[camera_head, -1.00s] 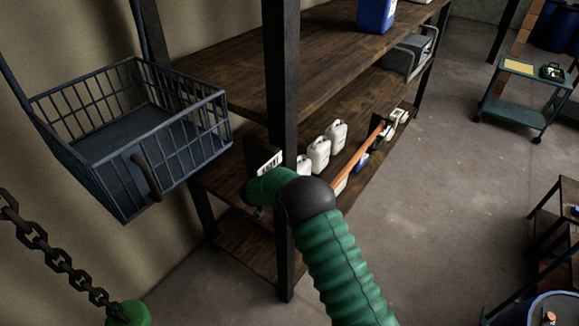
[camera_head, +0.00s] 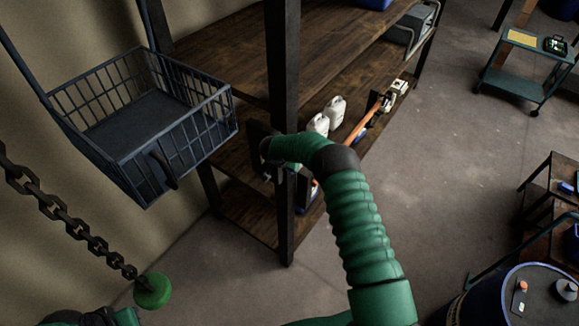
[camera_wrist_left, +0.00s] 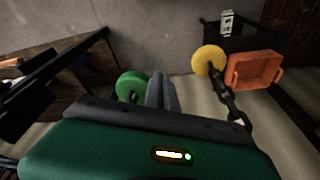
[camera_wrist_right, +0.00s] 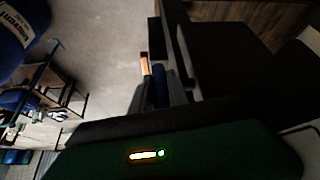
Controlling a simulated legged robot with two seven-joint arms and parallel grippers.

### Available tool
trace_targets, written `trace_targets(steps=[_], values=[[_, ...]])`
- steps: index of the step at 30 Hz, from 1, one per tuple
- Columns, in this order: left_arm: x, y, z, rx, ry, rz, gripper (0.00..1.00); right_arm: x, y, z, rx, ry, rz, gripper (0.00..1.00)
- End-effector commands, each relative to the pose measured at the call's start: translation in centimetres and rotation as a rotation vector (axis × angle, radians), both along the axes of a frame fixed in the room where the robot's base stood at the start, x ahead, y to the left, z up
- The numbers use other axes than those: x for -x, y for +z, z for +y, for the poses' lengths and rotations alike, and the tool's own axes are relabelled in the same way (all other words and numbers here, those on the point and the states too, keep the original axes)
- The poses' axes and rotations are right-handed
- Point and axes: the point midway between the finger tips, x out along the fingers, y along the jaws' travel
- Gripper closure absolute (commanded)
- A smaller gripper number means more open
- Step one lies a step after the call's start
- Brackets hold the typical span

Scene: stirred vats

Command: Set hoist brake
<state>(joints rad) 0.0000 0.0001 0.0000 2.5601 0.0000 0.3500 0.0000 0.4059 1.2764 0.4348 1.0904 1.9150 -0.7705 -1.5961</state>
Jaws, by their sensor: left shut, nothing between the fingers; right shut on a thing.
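A green round knob (camera_head: 152,290) hangs at the end of a dark chain (camera_head: 72,222) at lower left; it also shows in the left wrist view (camera_wrist_left: 132,85). A yellow knob (camera_wrist_left: 208,60) hangs on another chain (camera_wrist_left: 230,100). My left gripper (camera_wrist_left: 162,80) is shut and empty just beside the green knob; I cannot tell whether they touch. A barred metal basket (camera_head: 140,125) hangs at upper left. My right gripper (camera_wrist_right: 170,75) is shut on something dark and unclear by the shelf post. Its fingers are hidden behind my wrist in the head view.
A wooden shelf rack with a dark post (camera_head: 283,90) stands in the middle, holding white jugs (camera_head: 334,112) and an orange bar (camera_head: 362,124). A green cart (camera_head: 520,80) and a blue drum (camera_head: 500,300) are at right. The floor between is clear.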

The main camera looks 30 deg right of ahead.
Motion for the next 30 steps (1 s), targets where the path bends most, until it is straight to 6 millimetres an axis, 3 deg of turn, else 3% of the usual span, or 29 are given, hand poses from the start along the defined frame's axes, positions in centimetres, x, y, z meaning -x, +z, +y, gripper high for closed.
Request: trace_targets(steps=[4, 5, 10, 22, 26, 30], values=[[0.0, 0.1, 0.0, 0.0, 0.0, 0.0, 1.0, -0.5, 0.7, -0.3, 0.008, 0.001, -0.015, 1.0], [0.0, 0.1, 0.0, 0.0, 0.0, 0.0, 1.0, -0.5, 0.7, -0.3, 0.008, 0.001, -0.015, 0.79], [0.0, 0.0, 0.0, 0.0, 0.0, 0.0, 1.0, -0.4, 0.5, -0.2, 0.006, 0.0, -0.011, 0.59], [0.0, -0.7, 0.0, 0.0, 0.0, 0.0, 1.0, 0.0, 1.1, 0.3, 0.003, 0.0, -0.007, 0.59], [0.0, -2.1, 0.0, 0.0, 0.0, 0.0, 1.0, 0.7, 3.4, 1.5, 0.005, 0.001, -0.009, 0.59], [0.0, -3.7, 0.0, 0.0, 0.0, 0.0, 1.0, 1.8, 7.0, 3.2, 0.005, 0.001, -0.011, 0.59]])
